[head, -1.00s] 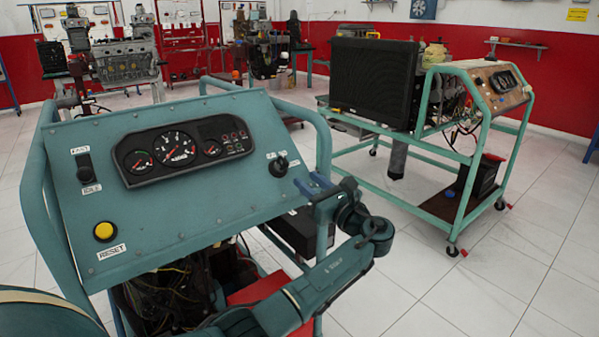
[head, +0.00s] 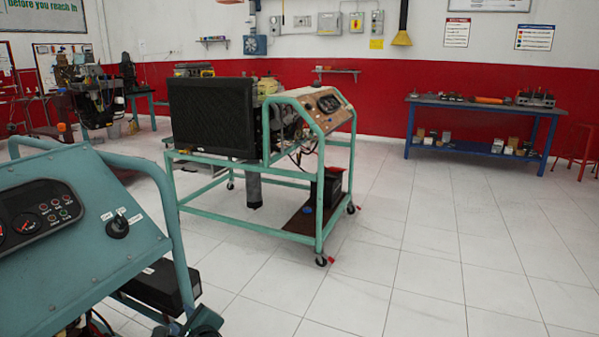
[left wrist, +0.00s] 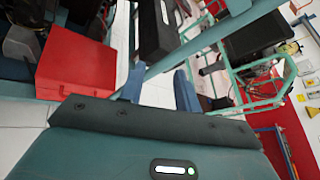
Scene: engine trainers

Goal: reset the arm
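The teal engine trainer panel (head: 90,235) stands at the left of the head view, cut off by the frame. It carries a gauge cluster (head: 38,215) and a key switch (head: 118,228). A small dark part of my left arm (head: 205,322) shows at the bottom edge, below the panel's right corner. In the left wrist view my left gripper (left wrist: 160,85) has its two blue fingers apart, with nothing seen between them. Teal frame tubing shows just beyond the fingers. My right gripper is in neither current view.
A second trainer (head: 225,120) with a black radiator stands on a wheeled green frame in the middle. A blue workbench (head: 485,105) stands by the red wall. The tiled floor at right is clear. A red box (left wrist: 78,62) shows in the left wrist view.

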